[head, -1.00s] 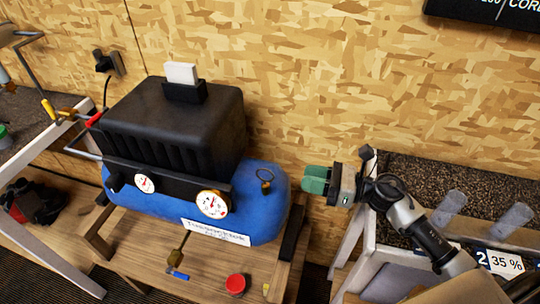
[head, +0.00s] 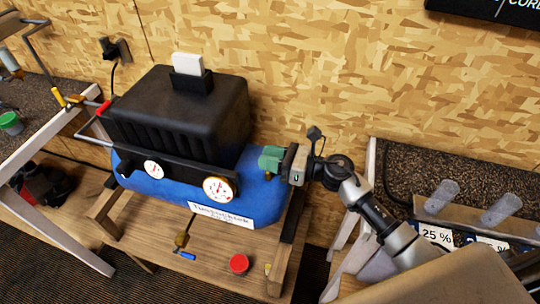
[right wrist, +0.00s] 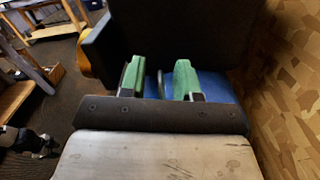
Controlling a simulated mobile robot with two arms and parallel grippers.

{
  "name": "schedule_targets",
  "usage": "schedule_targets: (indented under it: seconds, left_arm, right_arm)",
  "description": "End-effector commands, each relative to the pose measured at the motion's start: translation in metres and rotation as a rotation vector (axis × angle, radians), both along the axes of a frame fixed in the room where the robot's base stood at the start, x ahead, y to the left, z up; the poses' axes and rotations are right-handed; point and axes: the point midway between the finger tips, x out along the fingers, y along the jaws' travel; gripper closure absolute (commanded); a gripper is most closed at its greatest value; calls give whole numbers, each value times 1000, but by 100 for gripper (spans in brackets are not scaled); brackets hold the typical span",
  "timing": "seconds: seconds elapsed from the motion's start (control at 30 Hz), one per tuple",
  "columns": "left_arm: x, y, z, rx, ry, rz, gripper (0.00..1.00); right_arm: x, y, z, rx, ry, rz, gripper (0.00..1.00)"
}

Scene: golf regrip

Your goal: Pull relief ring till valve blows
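The blue compressor tank (head: 175,193) lies on a wooden stand under a black motor cover (head: 180,115). My right gripper (head: 268,158) is at the tank's right end, its green fingers over the spot of the relief ring. In the head view the fingers hide the ring. In the right wrist view the two green fingertips (right wrist: 159,80) are apart, and a thin dark upright loop (right wrist: 160,85), seemingly the relief ring edge-on, stands between them with gaps on both sides. My left gripper is not in view.
Two gauges, left (head: 152,169) and right (head: 218,188), face front. A drain valve with a blue handle (head: 187,256) hangs below, and a red cap (head: 239,263) sits on the stand. A speckled bench with clear tubes (head: 442,197) stands at the right.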

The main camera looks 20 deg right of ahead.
Motion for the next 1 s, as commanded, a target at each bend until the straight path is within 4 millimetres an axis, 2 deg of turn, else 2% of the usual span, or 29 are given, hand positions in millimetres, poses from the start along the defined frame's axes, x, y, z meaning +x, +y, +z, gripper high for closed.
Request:
schedule_targets:
  seconds: [0.03,0.23,0.27,0.5,0.7,0.9,0.93,1.0]
  left_arm:
    - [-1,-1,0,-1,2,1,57]
    - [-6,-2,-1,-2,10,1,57]
    - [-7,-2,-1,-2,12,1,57]
    - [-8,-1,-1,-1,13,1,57]
    - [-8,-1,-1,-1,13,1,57]
    - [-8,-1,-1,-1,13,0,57]
    - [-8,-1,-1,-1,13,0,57]
    - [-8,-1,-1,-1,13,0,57]
  right_arm:
    - [0,0,0,0,0,0,68]
    - [0,0,0,0,0,1,99]
    - [0,0,0,0,0,1,100]
    - [-1,0,0,1,1,2,100]
    - [-1,0,14,0,1,3,100]
    - [-1,0,13,3,3,2,100]
    - [-1,0,13,2,2,2,87]
    - [0,0,14,2,2,2,76]
